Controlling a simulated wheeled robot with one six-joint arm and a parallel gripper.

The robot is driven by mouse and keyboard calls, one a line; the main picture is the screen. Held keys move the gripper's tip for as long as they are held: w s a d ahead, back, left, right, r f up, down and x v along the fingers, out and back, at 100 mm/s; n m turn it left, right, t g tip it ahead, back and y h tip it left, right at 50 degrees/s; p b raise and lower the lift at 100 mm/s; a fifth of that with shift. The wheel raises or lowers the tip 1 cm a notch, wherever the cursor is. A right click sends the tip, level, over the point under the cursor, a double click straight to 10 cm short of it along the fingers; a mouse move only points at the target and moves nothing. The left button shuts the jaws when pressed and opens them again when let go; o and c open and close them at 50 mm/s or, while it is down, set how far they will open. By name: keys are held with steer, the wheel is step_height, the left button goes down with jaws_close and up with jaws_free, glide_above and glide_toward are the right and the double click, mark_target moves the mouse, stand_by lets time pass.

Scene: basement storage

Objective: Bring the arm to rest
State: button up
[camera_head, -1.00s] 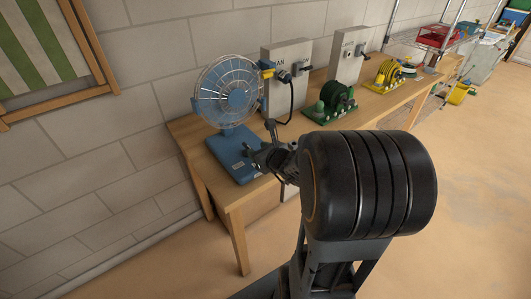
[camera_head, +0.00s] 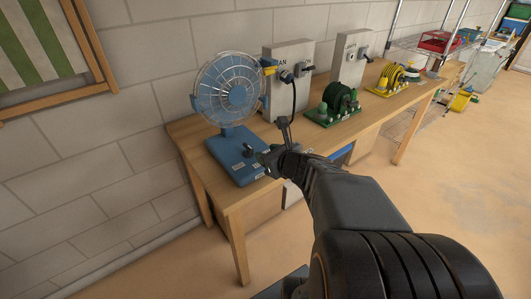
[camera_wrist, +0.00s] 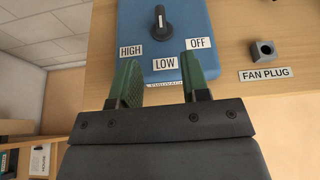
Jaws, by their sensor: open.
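My gripper (camera_head: 274,150) is open and empty, just right of the blue fan's base (camera_head: 236,160) and near the table's front edge. In the wrist view, my gripper's two green fingers (camera_wrist: 160,80) stand apart over the edge of the blue base (camera_wrist: 185,60). A black knob (camera_wrist: 164,22) on the base lies beyond the fingertips, apart from them. The labels HIGH, LOW and OFF surround it; I cannot tell which one it points at. The fan's round cage (camera_head: 230,88) stands upright.
The wooden table (camera_head: 320,140) runs along the brick wall. A green reel (camera_head: 335,104) and a yellow reel (camera_head: 396,78) sit on the table. Open floor (camera_head: 460,180) lies right.

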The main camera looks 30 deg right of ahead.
steer(key=s+a+n+g+y+p, duration=0.35)
steer(key=s+a+n+g, duration=0.3)
steer(key=n, duration=1.35)
steer(key=s+a+r+n+g+h+p, duration=0.1)
steer(key=s+a+r+n+h+p, duration=0.1)
steer(key=r+n+p, duration=0.3)
steer(key=s+a+r+n+g+h+p, duration=0.2)
steer(key=r+n+p, duration=0.3)
steer(key=n, duration=0.4)
steer(key=shift+a+r+p, duration=0.3)
steer(key=shift+a+p, duration=0.15)
steer(key=shift+a, duration=0.15)
